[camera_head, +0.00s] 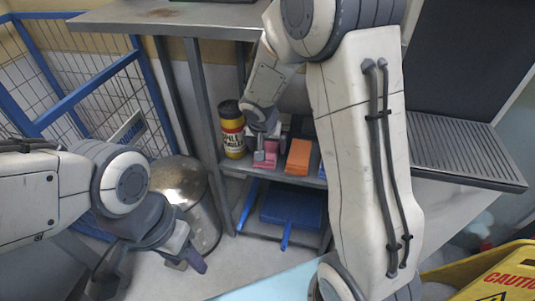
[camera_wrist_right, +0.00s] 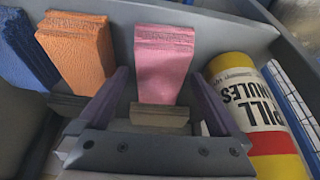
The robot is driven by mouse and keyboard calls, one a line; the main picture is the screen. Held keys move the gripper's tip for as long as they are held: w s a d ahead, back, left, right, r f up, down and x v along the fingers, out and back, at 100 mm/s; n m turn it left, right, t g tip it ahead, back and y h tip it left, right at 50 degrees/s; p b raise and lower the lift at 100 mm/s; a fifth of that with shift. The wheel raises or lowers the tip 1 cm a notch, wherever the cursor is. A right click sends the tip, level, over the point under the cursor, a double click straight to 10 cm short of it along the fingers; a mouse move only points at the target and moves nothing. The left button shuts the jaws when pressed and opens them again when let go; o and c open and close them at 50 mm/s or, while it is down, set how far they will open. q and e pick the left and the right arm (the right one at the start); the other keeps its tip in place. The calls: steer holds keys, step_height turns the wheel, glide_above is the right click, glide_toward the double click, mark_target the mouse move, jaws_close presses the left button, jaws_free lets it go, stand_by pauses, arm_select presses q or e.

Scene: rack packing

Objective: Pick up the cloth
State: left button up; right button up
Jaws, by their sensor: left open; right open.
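Folded cloths stand in a row on the shelf: a pink cloth (camera_head: 266,161), an orange cloth (camera_head: 298,156) and a blue cloth (camera_head: 322,170). The right wrist view also shows the pink cloth (camera_wrist_right: 163,65), the orange cloth (camera_wrist_right: 77,50) and part of the blue cloth (camera_wrist_right: 25,45). My right gripper (camera_wrist_right: 162,78) is open, with one finger on each side of the pink cloth. Whether the fingers touch it I cannot tell. In the head view my right gripper (camera_head: 264,153) partly covers the pink cloth. My left gripper (camera_head: 188,258) is open and empty, low at the left.
A yellow spill granules canister (camera_head: 232,138) stands close beside the pink cloth. A metal bin (camera_head: 190,190) stands before the rack, near my left gripper. A blue dustpan (camera_head: 290,205) is on the lower shelf. A metal top (camera_head: 150,17) overhangs the shelf.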

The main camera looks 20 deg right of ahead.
steer(key=shift+w+d+f, duration=0.1)
steer(key=shift+w+f, duration=0.15)
steer(key=shift+f, duration=0.45)
steer(key=c, duration=1.3)
arm_select(q)
steer(key=shift+f, duration=0.3)
arm_select(e)
steer(key=shift+o, duration=0.2)
steer(key=shift+r, duration=0.1)
steer(key=shift+s+r, duration=0.1)
steer(key=shift+r, duration=0.25)
step_height(320, 180, up, 6)
steer(key=p, duration=0.4)
steer(key=shift+s+r+p, duration=0.1)
steer(key=shift+r+p, duration=0.15)
steer(key=shift+p, duration=0.05)
arm_select(q)
steer(key=r+b, duration=0.1)
steer(key=b, duration=0.1)
steer(key=shift+r+b, duration=0.4)
arm_select(e)
steer(key=s+a, duration=1.1)
steer(key=s, duration=0.5)
steer(key=shift+s+f, duration=0.15)
steer(key=shift+s, duration=0.05)
steer(key=shift+a, duration=0.1)
